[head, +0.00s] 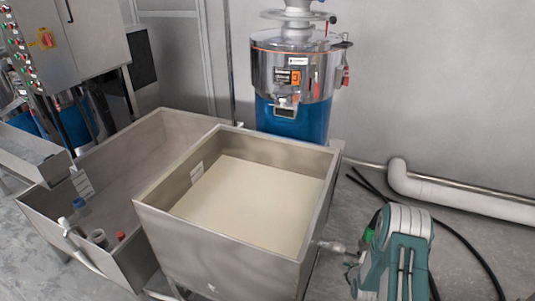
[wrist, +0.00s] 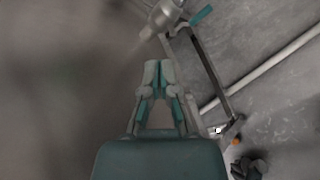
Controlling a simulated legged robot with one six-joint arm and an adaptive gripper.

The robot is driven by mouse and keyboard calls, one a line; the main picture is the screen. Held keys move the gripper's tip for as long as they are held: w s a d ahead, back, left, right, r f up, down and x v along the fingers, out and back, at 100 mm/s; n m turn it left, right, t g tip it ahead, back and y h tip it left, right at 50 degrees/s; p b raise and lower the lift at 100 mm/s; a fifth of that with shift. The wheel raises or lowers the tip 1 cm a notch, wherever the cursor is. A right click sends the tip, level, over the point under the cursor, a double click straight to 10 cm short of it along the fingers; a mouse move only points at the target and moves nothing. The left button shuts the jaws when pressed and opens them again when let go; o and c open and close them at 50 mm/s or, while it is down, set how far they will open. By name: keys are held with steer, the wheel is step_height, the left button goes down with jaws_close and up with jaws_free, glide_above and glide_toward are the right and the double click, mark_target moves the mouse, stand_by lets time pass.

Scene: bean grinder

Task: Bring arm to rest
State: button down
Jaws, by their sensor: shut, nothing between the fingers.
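My gripper (wrist: 158,72) shows in the middle of the wrist view, with teal and grey fingers. Its fingertips are together and nothing is between them. It touches nothing that I can make out. In the head view, a teal and pale grey part of my arm shows at the lower right, to the right of the front steel tank; the fingertips cannot be made out there.
A steel tank (head: 320,215) with cream contents stands in the middle. Another tank (head: 115,172) is behind it to the left. A steel and blue grinder (head: 290,70) stands behind. A white pipe (head: 455,190) and black hoses lie at right. A control cabinet (head: 75,38) is at left.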

steer(key=w+a+r+m+g, duration=0.15)
steer(key=r+m, duration=0.25)
steer(key=r, duration=0.9)
steer(key=s+a+r+m, duration=0.1)
steer(key=a+r+m, duration=0.25)
steer(key=r, duration=0.95)
steer(key=s+a+r+m+g, duration=0.1)
steer(key=s+a+r+m, duration=0.2)
steer(key=s+r, duration=0.3)
steer(key=s+a+r+m, duration=0.2)
steer(key=s+r+m, duration=0.15)
steer(key=r, duration=0.55)
steer(key=s+a+r+m, duration=0.2)
steer(key=s+m, duration=0.1)
steer(key=s, duration=0.4)
steer(key=s+a+r+m+g+y, duration=0.1)
steer(key=s+a+r+m, duration=0.1)
steer(key=s, duration=0.6)
steer(key=s+a+r+m+g, duration=0.1)
steer(key=s+a+r+m, duration=0.1)
steer(key=s, duration=0.6)
steer(key=shift+a+r+m+y, duration=0.2)
steer(key=shift+r+m+y, duration=0.1)
steer(key=shift+r+m, duration=0.6)
